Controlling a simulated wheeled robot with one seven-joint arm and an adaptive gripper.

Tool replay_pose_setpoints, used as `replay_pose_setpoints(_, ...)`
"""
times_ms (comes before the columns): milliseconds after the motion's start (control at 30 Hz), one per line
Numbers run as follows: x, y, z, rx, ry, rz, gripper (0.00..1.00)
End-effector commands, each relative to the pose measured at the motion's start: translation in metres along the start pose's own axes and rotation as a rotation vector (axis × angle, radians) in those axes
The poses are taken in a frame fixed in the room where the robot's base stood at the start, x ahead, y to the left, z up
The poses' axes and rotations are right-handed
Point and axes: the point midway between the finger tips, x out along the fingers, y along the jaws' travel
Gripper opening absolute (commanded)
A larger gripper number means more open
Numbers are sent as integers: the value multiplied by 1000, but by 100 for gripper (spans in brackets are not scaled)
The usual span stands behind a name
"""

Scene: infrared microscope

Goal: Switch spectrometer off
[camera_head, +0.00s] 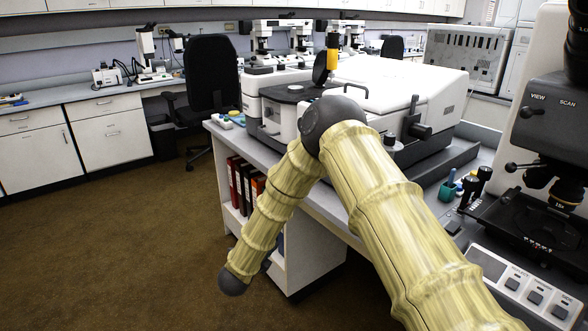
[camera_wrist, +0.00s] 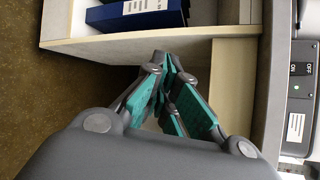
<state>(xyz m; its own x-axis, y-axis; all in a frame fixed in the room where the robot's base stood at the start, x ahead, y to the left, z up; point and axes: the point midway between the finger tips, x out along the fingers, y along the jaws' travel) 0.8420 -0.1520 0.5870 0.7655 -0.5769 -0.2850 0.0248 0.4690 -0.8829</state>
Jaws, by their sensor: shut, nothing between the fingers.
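The white spectrometer (camera_head: 400,88) stands on the bench in the head view, partly behind my arm. In the wrist view, a power panel (camera_wrist: 302,75) marked ON and OFF shows at the right edge, with a small green light (camera_wrist: 296,88). I cannot tell which way its switch is set. My gripper (camera_wrist: 168,62) is shut and empty, its teal-padded fingers meeting in front of the shelf unit. It is left of the panel and apart from it. In the head view my arm bends down past the bench's front edge, and the gripper's fingers are not visible there.
The shelf unit (camera_head: 300,255) under the bench holds several binders; a blue binder (camera_wrist: 135,14) shows near my fingers. A microscope (camera_head: 545,130) and a control box (camera_head: 525,285) stand at the right. A black chair (camera_head: 212,75) stands behind. The brown floor (camera_head: 110,245) at left is clear.

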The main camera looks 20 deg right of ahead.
Motion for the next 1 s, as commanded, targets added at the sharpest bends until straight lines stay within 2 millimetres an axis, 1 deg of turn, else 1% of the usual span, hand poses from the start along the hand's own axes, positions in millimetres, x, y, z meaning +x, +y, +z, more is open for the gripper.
replay_pose_setpoints(33, 1, -30, 25, 141, 28, -57, 0)
replay_pose_setpoints(67, 1, -46, 38, 231, 47, -93, 0)
replay_pose_setpoints(100, 0, -66, 52, 349, 72, -140, 0)
replay_pose_setpoints(167, -3, -96, 72, 523, 107, -212, 0)
replay_pose_setpoints(200, -6, -115, 84, 634, 128, -257, 0)
replay_pose_setpoints(300, -16, -156, 107, 876, 175, -364, 0)
replay_pose_setpoints(400, -26, -187, 124, 1063, 210, -450, 0)
replay_pose_setpoints(500, -34, -207, 133, 1186, 233, -512, 0)
replay_pose_setpoints(600, -39, -217, 138, 1253, 245, -546, 0)
replay_pose_setpoints(700, -40, -220, 140, 1277, 249, -559, 0)
replay_pose_setpoints(1000, -40, -220, 139, 1276, 248, -558, 0)
